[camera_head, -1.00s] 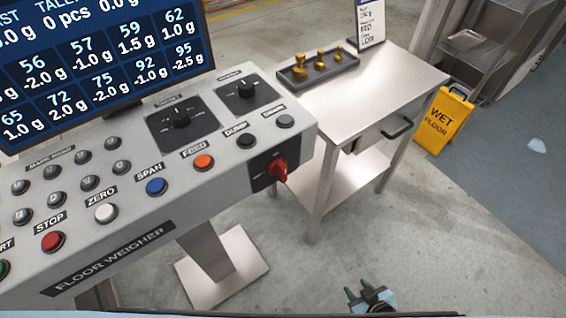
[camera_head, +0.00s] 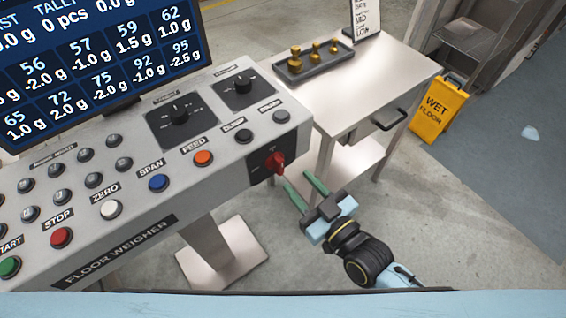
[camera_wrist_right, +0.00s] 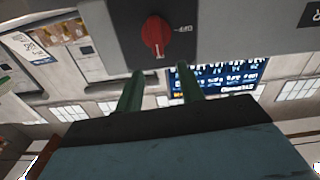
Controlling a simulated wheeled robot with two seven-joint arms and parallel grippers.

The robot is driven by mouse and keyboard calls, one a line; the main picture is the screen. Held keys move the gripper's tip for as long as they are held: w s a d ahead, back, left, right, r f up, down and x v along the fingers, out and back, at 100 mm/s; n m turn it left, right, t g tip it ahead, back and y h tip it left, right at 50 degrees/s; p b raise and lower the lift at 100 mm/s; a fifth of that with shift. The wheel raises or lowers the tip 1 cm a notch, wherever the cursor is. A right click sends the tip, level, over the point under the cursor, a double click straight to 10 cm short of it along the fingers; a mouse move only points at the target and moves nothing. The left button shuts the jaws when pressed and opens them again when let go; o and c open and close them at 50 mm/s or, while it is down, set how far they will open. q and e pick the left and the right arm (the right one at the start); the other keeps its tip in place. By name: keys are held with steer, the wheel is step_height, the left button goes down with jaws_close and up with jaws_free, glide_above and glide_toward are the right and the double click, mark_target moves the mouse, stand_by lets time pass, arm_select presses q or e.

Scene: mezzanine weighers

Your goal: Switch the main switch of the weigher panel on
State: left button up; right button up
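The weigher panel (camera_head: 190,217) is a grey sloped console marked FLOOR WEIGHER. Its main switch is a red rotary knob (camera_head: 274,162) on a black plate at the right end of the front face. The red knob also shows in the right wrist view (camera_wrist_right: 156,35), with an OFF label beside it. My right gripper (camera_head: 304,186) is below and right of the knob, apart from it. Its two green fingers are spread with nothing between them, and they point toward the knob in the right wrist view (camera_wrist_right: 158,82). My left gripper is not in view.
Buttons and two black dials (camera_head: 180,109) cover the panel top, below a display (camera_head: 100,60). A steel table (camera_head: 375,90) with a tray of brass weights (camera_head: 314,62) stands right of the panel. A yellow wet-floor sign (camera_head: 440,110) stands beyond it.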

mark_target(281, 164)
steer(key=x, duration=0.7)
steer(key=shift+a, duration=0.1)
jaws_close()
